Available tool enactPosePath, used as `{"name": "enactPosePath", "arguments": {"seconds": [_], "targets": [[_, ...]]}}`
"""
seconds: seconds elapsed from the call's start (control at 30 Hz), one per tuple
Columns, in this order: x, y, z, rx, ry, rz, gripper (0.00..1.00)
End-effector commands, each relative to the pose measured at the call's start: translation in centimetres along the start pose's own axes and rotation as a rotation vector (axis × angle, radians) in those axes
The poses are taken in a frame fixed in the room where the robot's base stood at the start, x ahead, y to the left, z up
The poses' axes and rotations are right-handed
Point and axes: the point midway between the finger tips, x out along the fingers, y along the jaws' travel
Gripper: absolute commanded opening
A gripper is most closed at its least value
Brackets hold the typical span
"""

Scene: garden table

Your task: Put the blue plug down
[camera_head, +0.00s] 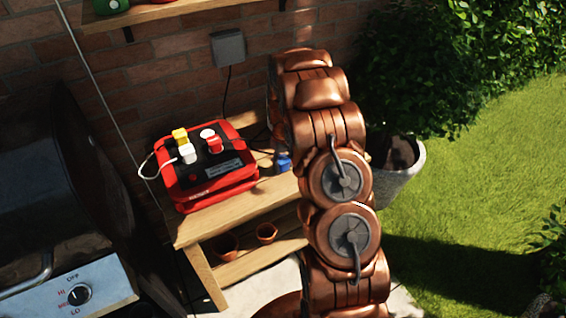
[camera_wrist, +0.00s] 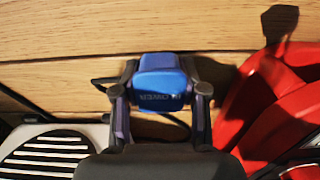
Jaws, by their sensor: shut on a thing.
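The blue plug (camera_wrist: 160,84) is held between the two fingers of my gripper (camera_wrist: 160,92) in the wrist view, with lettering on its face. My gripper is shut on it, over the wooden table top. I cannot tell whether the plug touches the wood. A dark cable shows beside the plug. In the head view the blue plug (camera_head: 284,163) shows at the left edge of my arm, near the table's right end. My arm hides the gripper there.
A red power box (camera_head: 212,187) with white, yellow and red plugs stands on the wooden table (camera_head: 190,232), left of the blue plug. Terracotta pots (camera_head: 266,232) sit on the lower shelf. A grill (camera_head: 70,290) stands at left, a grey planter (camera_head: 408,178) at right.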

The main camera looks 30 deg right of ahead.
Motion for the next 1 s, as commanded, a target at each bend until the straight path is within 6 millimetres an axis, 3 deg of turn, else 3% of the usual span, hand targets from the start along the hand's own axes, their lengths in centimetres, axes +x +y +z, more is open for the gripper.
{"name": "enactPosePath", "arguments": {"seconds": [0.53,0.57,0.8,1.0], "targets": [[1.13,-0.01,-0.01,0.0,0.0,0.0,0.0],[1.12,-0.01,-0.01,0.0,0.0,0.0,0.44],[1.12,-0.01,0.0,0.0,0.0,0.0,0.68],[1.12,-0.01,0.0,0.0,0.0,0.0,0.68]]}}
